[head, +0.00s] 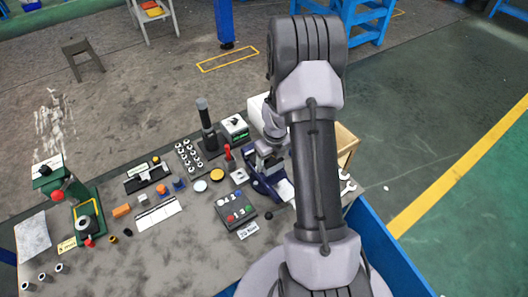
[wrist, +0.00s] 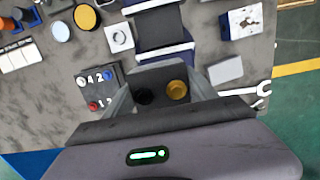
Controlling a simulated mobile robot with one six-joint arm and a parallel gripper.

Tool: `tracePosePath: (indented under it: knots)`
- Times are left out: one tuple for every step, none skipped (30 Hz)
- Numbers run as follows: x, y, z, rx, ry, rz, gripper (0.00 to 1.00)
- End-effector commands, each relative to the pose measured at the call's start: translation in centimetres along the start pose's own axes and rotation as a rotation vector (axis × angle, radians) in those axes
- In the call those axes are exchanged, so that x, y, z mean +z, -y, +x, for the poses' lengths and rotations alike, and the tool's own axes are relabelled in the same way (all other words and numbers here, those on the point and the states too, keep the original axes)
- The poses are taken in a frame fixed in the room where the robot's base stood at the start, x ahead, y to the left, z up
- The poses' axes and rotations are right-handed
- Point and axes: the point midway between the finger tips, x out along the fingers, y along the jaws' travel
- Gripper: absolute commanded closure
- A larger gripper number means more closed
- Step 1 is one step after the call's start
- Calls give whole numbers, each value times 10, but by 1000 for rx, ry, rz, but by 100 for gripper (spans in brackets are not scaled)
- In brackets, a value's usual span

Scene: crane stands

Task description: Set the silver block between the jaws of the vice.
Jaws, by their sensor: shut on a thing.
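The vice (head: 263,189) is dark blue and stands near the right side of the table, partly hidden by my arm. In the wrist view the vice (wrist: 158,53) shows two silver jaw strips with an open dark gap between them. My gripper (wrist: 160,84) is shut on the silver block (wrist: 158,73), which looks dark grey in shadow. The block appears just on the near side of the closer jaw strip, outside the gap; its height is hard to tell. In the head view my gripper (head: 266,150) is over the vice's far end, and the block cannot be made out.
A button panel (head: 235,208) lies left of the vice. A pale flat piece (wrist: 225,70) and a wrench (wrist: 260,92) lie to its right. A small ringed square (wrist: 119,37) and a yellow disc (wrist: 85,17) are left of it. A dark post (head: 206,125) stands behind.

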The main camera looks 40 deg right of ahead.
Motion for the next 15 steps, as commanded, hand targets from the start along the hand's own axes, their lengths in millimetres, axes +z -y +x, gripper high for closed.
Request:
tracePosePath:
  knots:
    - [15, 3, 5, -1, 3, -3, 100]
    - [24, 5, 8, -1, 3, -2, 100]
    - [36, 7, 10, -1, 3, -2, 100]
    - [43, 9, 12, -1, 2, -3, 100]
    - [51, 10, 13, -1, 3, -2, 100]
    - [59, 12, 15, -1, 2, -1, 100]
    - [64, 13, 16, -1, 2, 0, 100]
    - [69, 14, 16, -1, 2, 0, 100]
    - [73, 15, 17, 0, 2, 1, 100]
    - [75, 15, 18, 0, 1, 1, 100]
    - [77, 16, 18, -1, 1, 0, 100]
    - [78, 16, 22, -1, 1, 0, 100]
    - [77, 16, 25, 0, 0, 0, 100]
    - [76, 16, 30, 0, 0, 1, 100]
    - [75, 15, 39, 1, -2, 1, 100]
